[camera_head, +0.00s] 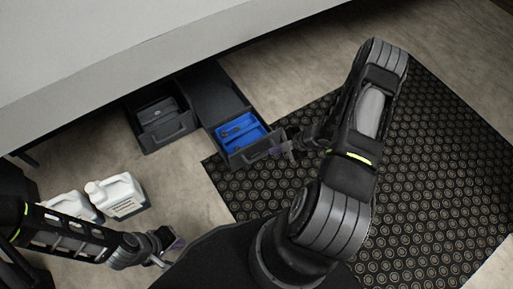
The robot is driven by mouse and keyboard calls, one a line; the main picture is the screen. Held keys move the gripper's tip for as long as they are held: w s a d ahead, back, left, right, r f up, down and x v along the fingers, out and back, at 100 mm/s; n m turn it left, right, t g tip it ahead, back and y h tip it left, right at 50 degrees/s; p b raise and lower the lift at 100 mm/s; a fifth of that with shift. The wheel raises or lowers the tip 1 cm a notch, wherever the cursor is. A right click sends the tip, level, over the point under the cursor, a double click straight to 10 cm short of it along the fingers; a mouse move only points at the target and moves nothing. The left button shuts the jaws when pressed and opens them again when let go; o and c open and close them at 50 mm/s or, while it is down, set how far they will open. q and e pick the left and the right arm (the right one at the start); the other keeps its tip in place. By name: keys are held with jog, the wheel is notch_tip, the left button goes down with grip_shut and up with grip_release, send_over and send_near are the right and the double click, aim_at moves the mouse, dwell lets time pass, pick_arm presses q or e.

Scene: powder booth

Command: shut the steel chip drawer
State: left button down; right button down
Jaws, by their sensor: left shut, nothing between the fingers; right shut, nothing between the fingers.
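Two dark drawers stick out from under the light grey cabinet. The right drawer (262,152) is pulled far out and holds blue trays with dark items inside. The left drawer (168,139) is also open, by less, with a dark interior. No readable label tells which one is the steel chip drawer. My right gripper (291,150) is shut and empty at the right front corner of the blue-lined drawer; I cannot tell whether it touches. My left gripper (172,251) is shut and empty, low over the floor, away from both drawers.
White jugs (117,196) with labels stand on the floor at the left, close to my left arm. A black studded mat (430,170) covers the floor at right. The large grey cabinet (120,60) overhangs the drawers. Bare floor lies before the left drawer.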

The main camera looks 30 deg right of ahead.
jog(key=b, duration=0.3)
send_near(247, 150)
notch_tip(247, 150, down, 4)
jog(key=s+a, duration=0.1)
jog(key=s, duration=0.1)
jog(key=w, duration=0.4)
jog(key=shift+w+a+f+b, duration=0.15)
jog(key=shift+a+b, duration=0.1)
jog(key=shift+b, duration=0.15)
